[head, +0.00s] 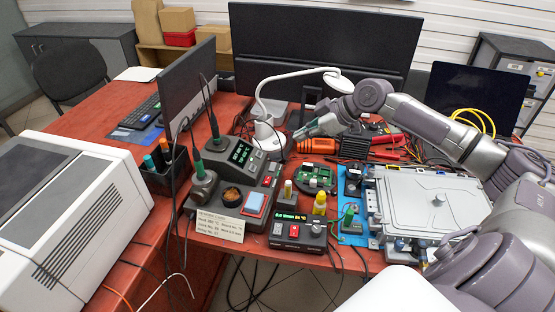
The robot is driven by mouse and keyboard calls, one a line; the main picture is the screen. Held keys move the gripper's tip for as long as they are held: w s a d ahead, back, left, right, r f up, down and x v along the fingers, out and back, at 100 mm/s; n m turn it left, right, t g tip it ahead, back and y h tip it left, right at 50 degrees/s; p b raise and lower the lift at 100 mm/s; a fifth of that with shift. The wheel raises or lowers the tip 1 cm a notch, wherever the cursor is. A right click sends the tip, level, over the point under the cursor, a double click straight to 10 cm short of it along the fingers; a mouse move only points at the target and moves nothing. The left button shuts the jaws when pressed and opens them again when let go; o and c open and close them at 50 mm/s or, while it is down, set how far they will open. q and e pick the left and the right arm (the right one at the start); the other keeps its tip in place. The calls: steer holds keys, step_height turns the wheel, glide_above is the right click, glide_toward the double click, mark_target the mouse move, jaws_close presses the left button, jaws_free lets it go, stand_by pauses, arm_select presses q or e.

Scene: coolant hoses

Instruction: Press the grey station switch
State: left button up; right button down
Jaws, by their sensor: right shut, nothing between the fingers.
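A dark grey soldering station (222,166) with a green-lit display stands on the red bench, left of the middle. A small red switch (267,181) shows on its right front part. A second, smaller station (299,232) with a lit display and red and white switches stands in front of it at the bench edge. I cannot tell for certain which switch is the grey station's. My right gripper (302,132) is shut and empty. It points left, above and behind the grey station's right side, close to the white lamp, apart from the switches. My left gripper is not in view.
A white magnifier lamp (268,134) stands just left of my right gripper. Orange and red tools and cables lie below and right of it. A blue mat (350,240) and a silver metal box (430,201) fill the right. A white machine (65,220) stands left.

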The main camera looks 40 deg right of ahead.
steer(key=p, duration=0.1)
glide_above(272, 167)
steer(key=s+d, duration=0.1)
steer(key=d, duration=0.1)
step_height(272, 167, down, 6)
steer(key=shift+s+f, duration=0.1)
steer(key=shift+f, duration=0.05)
steer(key=f, duration=0.3)
steer(key=shift+w+f, duration=0.3)
steer(key=shift+f, duration=0.55)
